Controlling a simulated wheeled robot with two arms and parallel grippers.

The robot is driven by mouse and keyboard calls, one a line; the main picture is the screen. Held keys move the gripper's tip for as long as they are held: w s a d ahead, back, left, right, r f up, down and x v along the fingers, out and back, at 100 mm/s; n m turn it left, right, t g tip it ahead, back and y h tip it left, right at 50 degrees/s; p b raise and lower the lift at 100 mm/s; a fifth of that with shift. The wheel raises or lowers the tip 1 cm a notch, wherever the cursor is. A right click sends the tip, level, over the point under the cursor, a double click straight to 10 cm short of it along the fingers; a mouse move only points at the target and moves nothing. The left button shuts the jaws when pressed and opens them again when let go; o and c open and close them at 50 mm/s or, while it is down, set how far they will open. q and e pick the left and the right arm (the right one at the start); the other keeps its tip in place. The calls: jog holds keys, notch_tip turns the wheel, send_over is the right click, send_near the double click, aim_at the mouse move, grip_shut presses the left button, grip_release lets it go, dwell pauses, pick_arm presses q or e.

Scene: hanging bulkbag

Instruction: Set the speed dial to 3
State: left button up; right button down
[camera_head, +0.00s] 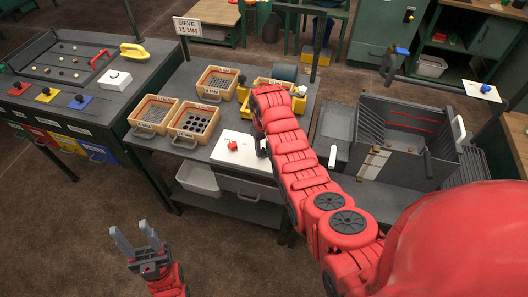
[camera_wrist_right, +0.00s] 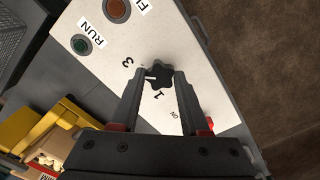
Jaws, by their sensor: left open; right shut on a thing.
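The black speed dial (camera_wrist_right: 159,77) sits on a white panel (camera_wrist_right: 190,45) in the right wrist view, with printed marks "3" and "1" beside it. A short white mark shows at its left side; which number it points at is hard to tell. My right gripper (camera_wrist_right: 159,80) is shut on the dial, one finger on each side. In the head view my right arm reaches over the bench to the white panel (camera_head: 225,162), and the arm hides the dial. My left gripper (camera_head: 135,241) is open and empty above the floor, away from the bench.
The panel also bears a green RUN button (camera_wrist_right: 82,44) and an orange button (camera_wrist_right: 116,8). A red knob (camera_head: 232,146) stands on the panel. Wooden-framed sieves (camera_head: 194,122) lie behind and left of it. A grey machine (camera_head: 400,130) stands to the right.

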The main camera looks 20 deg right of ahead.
jog(key=shift+m+b, duration=0.5)
jog(key=shift+m, duration=0.2)
jog(key=shift+c, duration=2)
grip_release()
jog(key=shift+r, duration=0.1)
